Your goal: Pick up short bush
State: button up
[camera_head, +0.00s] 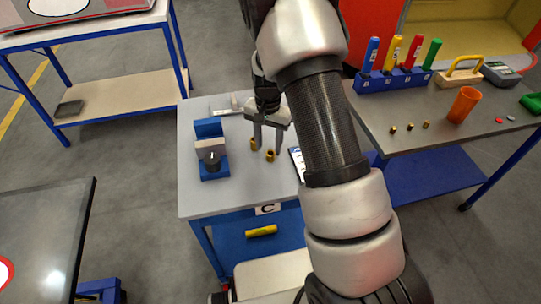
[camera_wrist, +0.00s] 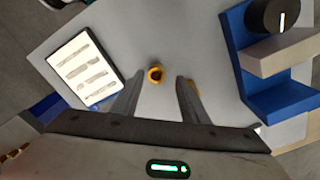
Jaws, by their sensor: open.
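Two small brass bushes stand on the grey table marked C (camera_head: 230,193). The nearer bush (camera_head: 270,156) also shows in the wrist view as a ring with a dark bore (camera_wrist: 155,74), in line with the gap between the fingers. The other bush (camera_head: 254,145) is mostly hidden behind one finger in the wrist view (camera_wrist: 196,87). Which one is shorter I cannot tell. My gripper (camera_head: 267,150) points down at the bushes, open and empty; its fingers also show in the wrist view (camera_wrist: 160,80). Whether its tips touch the table or a bush is unclear.
A blue and grey fixture with a black knob (camera_head: 211,153) stands on the left, and a white sheet or clipboard (camera_wrist: 83,66) lies on the other side. A caliper-like tool (camera_head: 226,110) lies behind.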

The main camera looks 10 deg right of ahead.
aim_at(270, 156)
jog(key=f, duration=0.3)
jog(key=shift+w+d+f, duration=0.1)
jog(key=shift+d+f, duration=0.1)
jog(key=shift+d, duration=0.05)
